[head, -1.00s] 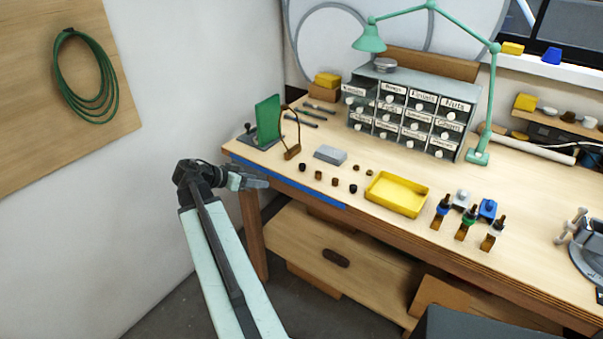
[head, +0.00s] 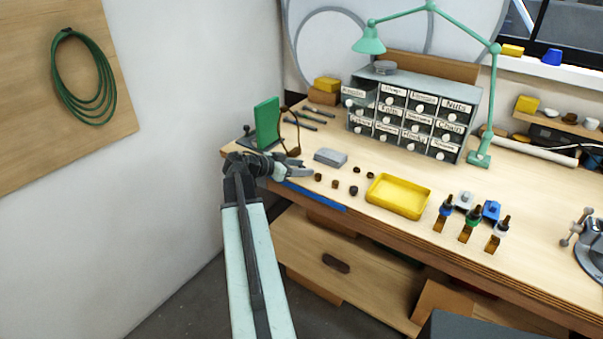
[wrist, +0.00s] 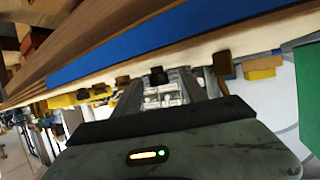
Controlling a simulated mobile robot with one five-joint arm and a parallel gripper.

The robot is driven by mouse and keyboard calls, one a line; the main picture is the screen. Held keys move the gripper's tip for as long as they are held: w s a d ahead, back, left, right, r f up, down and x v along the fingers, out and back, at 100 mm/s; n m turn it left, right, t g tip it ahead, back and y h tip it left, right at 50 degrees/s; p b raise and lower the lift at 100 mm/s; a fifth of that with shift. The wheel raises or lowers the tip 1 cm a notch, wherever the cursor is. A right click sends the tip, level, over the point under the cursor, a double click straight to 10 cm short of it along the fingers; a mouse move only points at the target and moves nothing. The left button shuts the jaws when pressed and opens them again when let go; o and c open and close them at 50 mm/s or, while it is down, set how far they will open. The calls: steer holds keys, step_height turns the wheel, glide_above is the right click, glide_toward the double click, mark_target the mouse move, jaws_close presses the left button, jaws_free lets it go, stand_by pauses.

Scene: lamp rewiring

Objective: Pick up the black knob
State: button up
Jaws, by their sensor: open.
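In the head view my gripper (head: 304,169) is open at the bench's left front edge, its fingers pointing right. In the wrist view a small black knob (wrist: 158,76) shows in the gap between the open fingers of my gripper (wrist: 168,88); I cannot tell how far it is from them. In the head view that spot is hidden behind my gripper. Another dark knob (head: 353,190) stands farther right, beside a brown knob (head: 335,184) and a dark brown one (head: 318,177).
A grey block (head: 330,157) and a green upright panel (head: 267,122) stand behind my gripper. A blue strip (head: 315,196) runs along the front edge. A yellow tray (head: 398,196) lies to the right, with a labelled drawer cabinet (head: 413,112) behind.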

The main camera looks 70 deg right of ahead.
steer(key=shift+s+d+f, duration=0.2)
steer(key=shift+d, duration=0.05)
jaws_close()
steer(key=shift+r, duration=0.1)
step_height(320, 180, up, 10)
steer(key=p, duration=1)
